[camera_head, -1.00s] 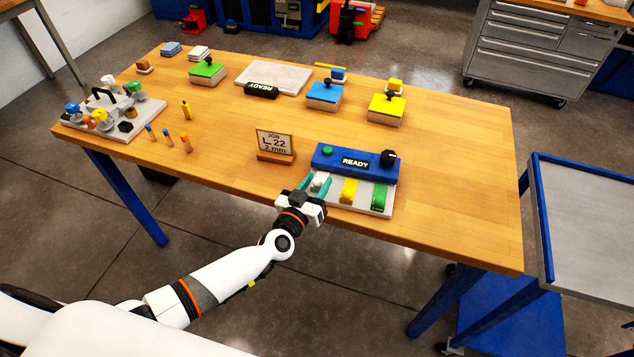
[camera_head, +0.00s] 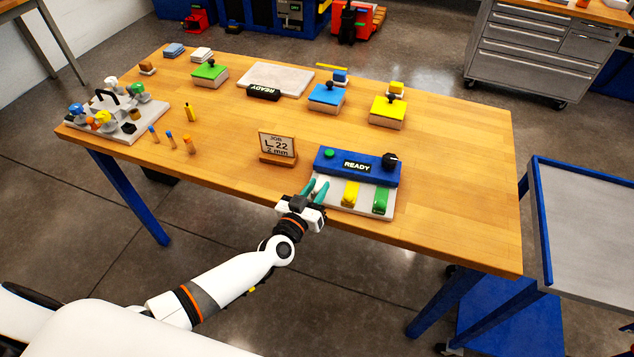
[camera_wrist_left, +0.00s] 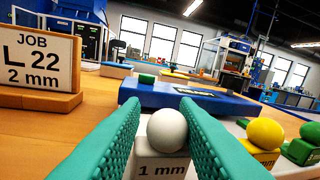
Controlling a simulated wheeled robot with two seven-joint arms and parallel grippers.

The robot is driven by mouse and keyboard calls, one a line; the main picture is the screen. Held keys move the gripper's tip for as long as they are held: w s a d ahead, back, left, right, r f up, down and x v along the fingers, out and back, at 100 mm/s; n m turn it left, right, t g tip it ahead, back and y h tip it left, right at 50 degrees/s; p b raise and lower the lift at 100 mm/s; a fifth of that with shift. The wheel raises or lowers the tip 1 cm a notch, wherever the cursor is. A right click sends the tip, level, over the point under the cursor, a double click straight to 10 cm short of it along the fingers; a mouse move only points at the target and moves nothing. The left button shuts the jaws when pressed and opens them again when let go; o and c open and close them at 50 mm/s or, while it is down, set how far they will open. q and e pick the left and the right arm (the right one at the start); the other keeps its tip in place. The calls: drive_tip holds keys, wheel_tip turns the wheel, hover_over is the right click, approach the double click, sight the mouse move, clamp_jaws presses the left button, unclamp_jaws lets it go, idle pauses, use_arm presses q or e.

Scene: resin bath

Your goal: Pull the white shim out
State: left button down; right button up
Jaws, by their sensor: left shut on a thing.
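The white shim (camera_wrist_left: 161,165), a block marked 1 mm with a round white knob, shows between the teal fingers of my left gripper (camera_wrist_left: 165,128) in the left wrist view. The fingers are shut on its knob. In the head view my left gripper (camera_head: 315,189) is at the left front of the pale base (camera_head: 336,208) of the blue READY unit (camera_head: 357,165), and its fingers mostly hide the white shim. A yellow shim (camera_head: 350,194) and a green shim (camera_head: 380,201) sit to the right on the same base. My right gripper is not in view.
A sign reading JOB L 22, 2 mm (camera_head: 277,146) stands just left of the blue unit. Small pegs (camera_head: 170,141) and a grey tray of knobbed items (camera_head: 119,130) are further left. Lidded blocks stand behind. The wooden table (camera_head: 455,180) is clear at right.

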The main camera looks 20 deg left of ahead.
use_arm(q)
drive_tip(key=c, duration=1.3)
unclamp_jaws()
drive_tip(key=shift+d, duration=0.3)
drive_tip(key=shift+s+a, duration=0.1)
drive_tip(key=shift+s, duration=0.1)
drive_tip(key=s+a, duration=0.1)
drive_tip(key=s, duration=1)
drive_tip(key=shift+s+a, duration=0.25)
drive_tip(key=shift+a, duration=0.1)
